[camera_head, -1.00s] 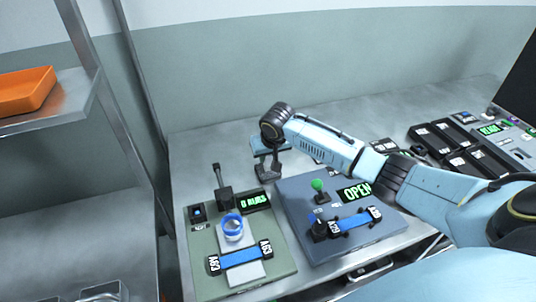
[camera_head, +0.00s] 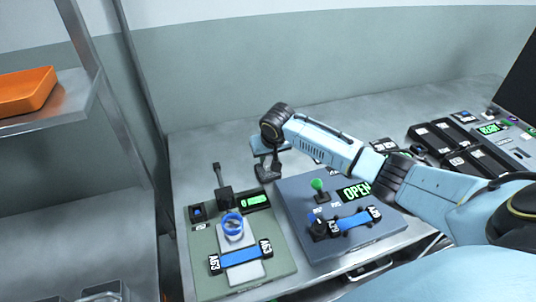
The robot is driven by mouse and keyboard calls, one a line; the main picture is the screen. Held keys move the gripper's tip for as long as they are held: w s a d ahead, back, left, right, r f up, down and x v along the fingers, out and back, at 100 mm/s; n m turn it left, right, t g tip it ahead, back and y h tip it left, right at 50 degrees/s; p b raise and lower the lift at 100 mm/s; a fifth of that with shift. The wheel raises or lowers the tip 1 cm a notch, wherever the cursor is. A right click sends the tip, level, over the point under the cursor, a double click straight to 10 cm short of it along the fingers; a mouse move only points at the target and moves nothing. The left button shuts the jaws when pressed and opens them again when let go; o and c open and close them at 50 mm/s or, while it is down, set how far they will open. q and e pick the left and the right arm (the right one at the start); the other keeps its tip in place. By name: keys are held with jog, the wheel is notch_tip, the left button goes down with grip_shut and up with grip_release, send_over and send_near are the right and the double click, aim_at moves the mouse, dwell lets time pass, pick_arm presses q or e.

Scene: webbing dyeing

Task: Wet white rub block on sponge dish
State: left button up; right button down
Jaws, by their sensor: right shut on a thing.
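My right gripper (camera_head: 268,172) points down at the back of the bench, at the front edge of a light blue dish (camera_head: 257,146), which looks like the sponge dish. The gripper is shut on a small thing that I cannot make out. My wrist and forearm cover part of the dish. I cannot tell whether the held thing touches it. No white rub block shows clearly. My left gripper is out of view.
A green plate (camera_head: 278,270) bears a blue ring (camera_head: 232,224), a blue strap (camera_head: 240,257) and a lit display (camera_head: 256,200). A blue-grey plate (camera_head: 300,215) has a green knob (camera_head: 317,185) and an "OPEN" display (camera_head: 356,191). Black trays (camera_head: 432,140) stand at right.

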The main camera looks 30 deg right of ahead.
jog(key=shift+s+f, duration=0.1)
dwell(1.2)
jog(key=shift+p, duration=0.4)
notch_tip(320, 180, up, 7)
jog(key=p, duration=0.8)
dwell(0.5)
